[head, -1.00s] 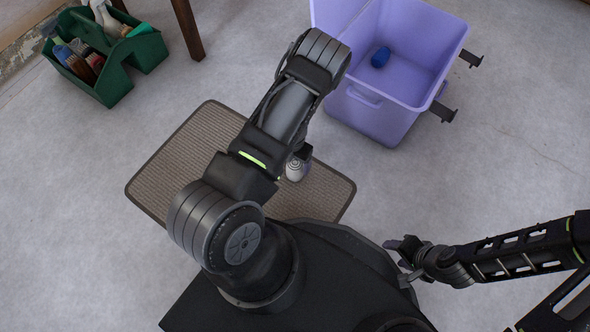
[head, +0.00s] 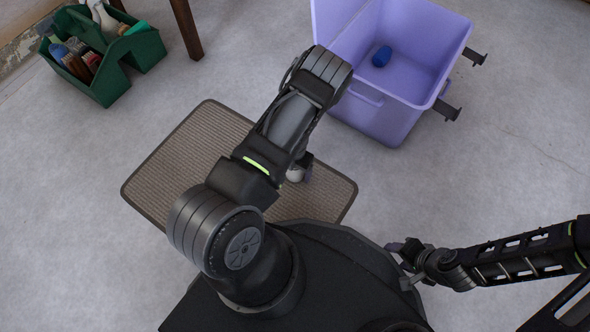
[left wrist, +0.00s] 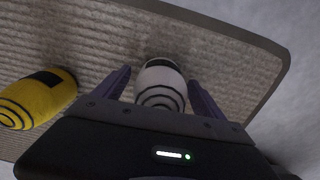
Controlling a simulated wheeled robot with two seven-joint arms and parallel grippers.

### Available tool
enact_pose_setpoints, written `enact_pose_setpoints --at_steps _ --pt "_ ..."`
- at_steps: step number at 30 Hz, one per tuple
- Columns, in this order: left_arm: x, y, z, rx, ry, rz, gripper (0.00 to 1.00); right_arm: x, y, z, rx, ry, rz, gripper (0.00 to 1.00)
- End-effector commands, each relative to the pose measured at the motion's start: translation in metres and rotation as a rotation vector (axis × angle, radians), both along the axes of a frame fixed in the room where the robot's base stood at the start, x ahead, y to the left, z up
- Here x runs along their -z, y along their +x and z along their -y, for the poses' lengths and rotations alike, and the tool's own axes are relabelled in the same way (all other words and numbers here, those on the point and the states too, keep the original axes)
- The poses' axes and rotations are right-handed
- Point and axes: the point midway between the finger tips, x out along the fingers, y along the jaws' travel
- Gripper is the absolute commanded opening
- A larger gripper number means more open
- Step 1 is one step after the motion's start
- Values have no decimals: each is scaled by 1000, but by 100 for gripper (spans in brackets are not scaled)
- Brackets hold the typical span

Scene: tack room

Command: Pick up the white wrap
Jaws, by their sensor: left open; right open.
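The white wrap (left wrist: 160,82) is a rolled white bandage with a dark band and dark rings on its end. It lies on the ribbed mat (head: 185,150). In the left wrist view it sits between the two spread fingers of my left gripper (left wrist: 158,88), which is open around it. In the head view only a small part of the white wrap (head: 294,174) shows beside my left arm, and most of the gripper is hidden. My right gripper (head: 403,252) is open and empty at the right, away from the mat.
A yellow wrap (left wrist: 38,98) lies on the mat to the left in the left wrist view. A purple bin (head: 372,115) with a blue roll (head: 382,56) inside stands beyond the mat. A green caddy (head: 110,88) of brushes and bottles stands at the upper left. Floor at right is clear.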

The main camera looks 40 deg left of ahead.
Motion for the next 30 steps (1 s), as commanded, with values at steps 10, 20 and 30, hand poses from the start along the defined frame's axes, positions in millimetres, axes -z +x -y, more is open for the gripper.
enact_pose_setpoints --at_steps 10,20,30 --pt "0 0 0 0 0 0 81 0 0 0 0 0 -1 50" --pt "0 0 0 0 0 0 60 0 -1 0 0 0 -1 50" --pt "0 0 0 0 0 0 33 0 -1 0 0 0 -1 50"
